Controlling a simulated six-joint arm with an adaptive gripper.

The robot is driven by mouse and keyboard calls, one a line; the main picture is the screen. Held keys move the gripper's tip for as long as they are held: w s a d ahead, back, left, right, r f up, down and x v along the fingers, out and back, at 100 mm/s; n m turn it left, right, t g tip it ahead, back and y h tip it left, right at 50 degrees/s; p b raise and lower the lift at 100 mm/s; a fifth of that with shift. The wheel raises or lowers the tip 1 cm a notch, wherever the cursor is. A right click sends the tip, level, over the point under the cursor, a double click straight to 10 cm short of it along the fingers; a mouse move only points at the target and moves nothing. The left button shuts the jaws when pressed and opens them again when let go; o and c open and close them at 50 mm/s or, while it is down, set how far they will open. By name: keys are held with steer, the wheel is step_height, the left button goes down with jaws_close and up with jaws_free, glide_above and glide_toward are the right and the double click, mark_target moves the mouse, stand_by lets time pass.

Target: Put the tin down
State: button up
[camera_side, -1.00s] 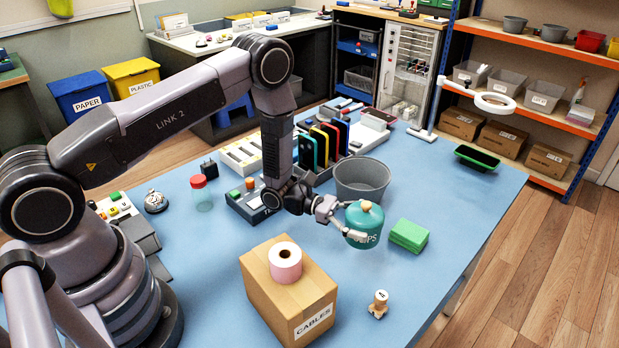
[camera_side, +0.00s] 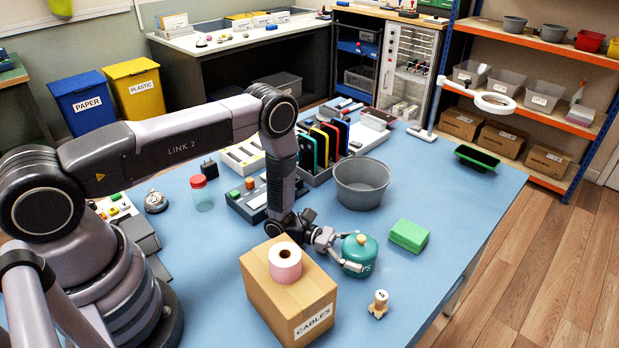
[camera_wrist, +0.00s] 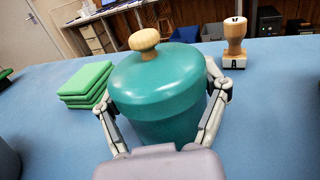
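The tin (camera_side: 359,255) is teal with a lid and a round wooden knob, and part of its lettering shows. It is upright on or just above the blue table (camera_side: 450,190); I cannot tell whether its base touches. My gripper (camera_side: 342,252) reaches it from the left, low over the table. In the wrist view the tin (camera_wrist: 165,85) fills the space between my fingers (camera_wrist: 165,110), one along each side of it. The fingers appear to rest against its sides. The tin's lower part is hidden behind my gripper's body there.
A cardboard box (camera_side: 290,290) labelled CABLES, with a pink-sided roll (camera_side: 285,265) on top, stands close at the left. Green sponges (camera_side: 408,235) lie right of the tin. A wooden stamp (camera_side: 378,304) stands in front. A grey bowl (camera_side: 361,182) is behind.

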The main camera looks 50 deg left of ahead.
steer(key=o, duration=0.5)
steer(key=shift+c, duration=0.2)
